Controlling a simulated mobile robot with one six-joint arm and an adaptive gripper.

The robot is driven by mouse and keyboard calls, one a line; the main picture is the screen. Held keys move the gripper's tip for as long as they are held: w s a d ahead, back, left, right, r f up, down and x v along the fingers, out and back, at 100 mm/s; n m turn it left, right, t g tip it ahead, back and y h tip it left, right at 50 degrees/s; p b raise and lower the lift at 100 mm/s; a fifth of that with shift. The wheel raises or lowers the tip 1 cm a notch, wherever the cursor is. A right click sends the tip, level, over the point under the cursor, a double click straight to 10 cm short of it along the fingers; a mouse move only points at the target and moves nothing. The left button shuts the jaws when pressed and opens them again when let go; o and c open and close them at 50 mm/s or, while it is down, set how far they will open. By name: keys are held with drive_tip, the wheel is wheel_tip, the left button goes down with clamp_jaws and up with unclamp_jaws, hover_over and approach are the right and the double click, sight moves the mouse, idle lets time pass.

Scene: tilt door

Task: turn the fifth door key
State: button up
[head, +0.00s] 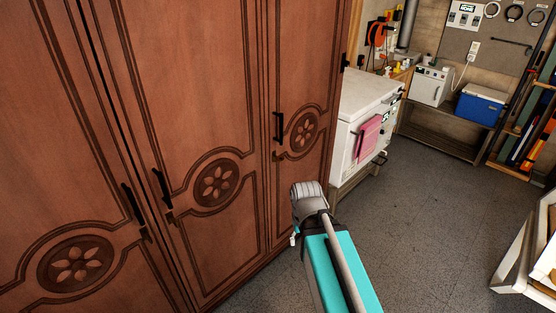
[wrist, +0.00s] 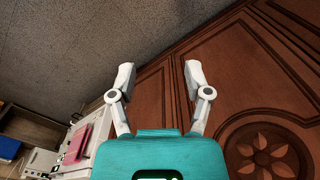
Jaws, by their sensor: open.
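The wooden wardrobe (head: 120,90) fills the left and middle of the head view, with carved panels and black handles. The rightmost visible door (head: 303,80) has a black handle (head: 278,127) with a small dark key or lock fitting (head: 278,156) just below it. Similar small fittings sit below the other two handles, too small to tell apart. In the wrist view my gripper (wrist: 159,75) is open and empty, its white fingers spread before floor and wardrobe wood. No key shows between them. In the head view my arm mostly hides the gripper, low in front of the wardrobe.
A white appliance (head: 367,100) with a pink towel (head: 368,138) stands right of the wardrobe. A blue cooler (head: 480,104) sits on a shelf at the back. A white-framed piece (head: 522,245) stands at the right edge. The grey floor (head: 425,210) between is clear.

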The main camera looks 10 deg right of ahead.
drive_tip(key=shift+o, duration=0.9)
drive_tip(key=shift+w+d+f, duration=0.1)
drive_tip(key=shift+w+f, duration=0.1)
drive_tip(key=w+d+f+m+t+h+b, duration=0.25)
drive_tip(key=w+d+t+b, duration=0.45)
drive_tip(key=w, duration=0.5)
drive_tip(key=w+d+f+m+t+h+b, duration=0.15)
drive_tip(key=w+d+f+t+b, duration=0.25)
drive_tip(key=w+b, duration=0.6)
drive_tip(key=w+d+r+n+t+y+b, duration=0.1)
drive_tip(key=w+t+b, duration=0.55)
drive_tip(key=w, duration=0.25)
drive_tip(key=w+a+f+n+t+y+b, duration=0.2)
drive_tip(key=a+n+y+b, duration=0.3)
drive_tip(key=y, duration=0.8)
drive_tip(key=n+t+b, duration=0.1)
drive_tip(key=n+b, duration=0.2)
drive_tip(key=b, duration=0.2)
drive_tip(key=shift+w+a+f+b, duration=0.25)
drive_tip(key=shift+w+b, duration=0.05)
drive_tip(key=shift+w, duration=0.1)
